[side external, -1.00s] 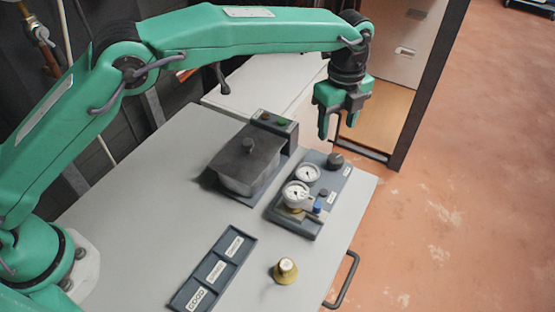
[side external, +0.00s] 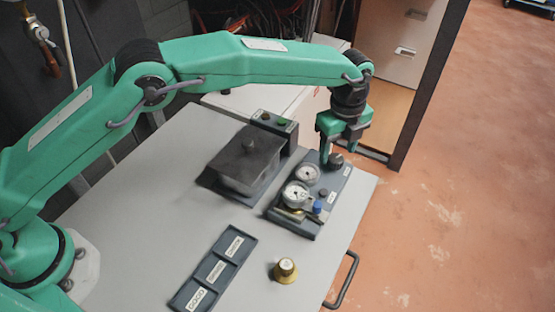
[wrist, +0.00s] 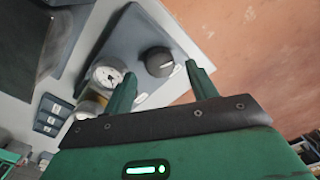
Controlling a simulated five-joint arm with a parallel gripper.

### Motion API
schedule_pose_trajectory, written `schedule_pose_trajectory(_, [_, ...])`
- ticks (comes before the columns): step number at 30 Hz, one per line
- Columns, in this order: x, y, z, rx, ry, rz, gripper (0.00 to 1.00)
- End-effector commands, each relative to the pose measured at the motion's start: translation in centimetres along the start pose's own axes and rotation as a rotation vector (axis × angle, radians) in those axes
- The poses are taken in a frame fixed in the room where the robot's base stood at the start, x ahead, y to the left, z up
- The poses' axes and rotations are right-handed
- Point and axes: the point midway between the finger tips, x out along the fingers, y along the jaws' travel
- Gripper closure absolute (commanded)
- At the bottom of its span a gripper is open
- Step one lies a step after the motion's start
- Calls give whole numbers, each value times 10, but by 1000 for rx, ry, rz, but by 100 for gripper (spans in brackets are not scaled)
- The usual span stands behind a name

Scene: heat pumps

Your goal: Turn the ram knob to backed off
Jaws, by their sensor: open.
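A round black knob (side external: 336,160), which I take for the ram knob, sits at the far end of the dark gauge panel (side external: 283,228). In the wrist view the knob (wrist: 159,62) has a pale pointer mark on its top; its label cannot be read. My gripper (side external: 338,152) is open, pointing down, low over the knob. In the wrist view the two green fingers of my gripper (wrist: 160,69) stand on either side of the knob, with gaps visible. Whether the fingertips are level with it is unclear.
A dark lidded box (side external: 246,158) is to the left. A brass piece (side external: 285,270) and a labelled tray (side external: 213,269) lie in front. The bench edge is close on the right.

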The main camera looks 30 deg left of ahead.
Motion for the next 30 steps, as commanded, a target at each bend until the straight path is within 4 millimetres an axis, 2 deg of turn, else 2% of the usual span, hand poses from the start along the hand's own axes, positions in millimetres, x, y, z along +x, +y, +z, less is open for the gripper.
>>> schedule_pose_trajectory(7, [22,0,0,0,0,0,43])
schedule_pose_trajectory(18, [26,0,0,0,0,-1,43])
schedule_pose_trajectory(25, [25,0,0,0,0,-1,87])
schedule_pose_trajectory(30, [25,0,0,-3,0,0,87])
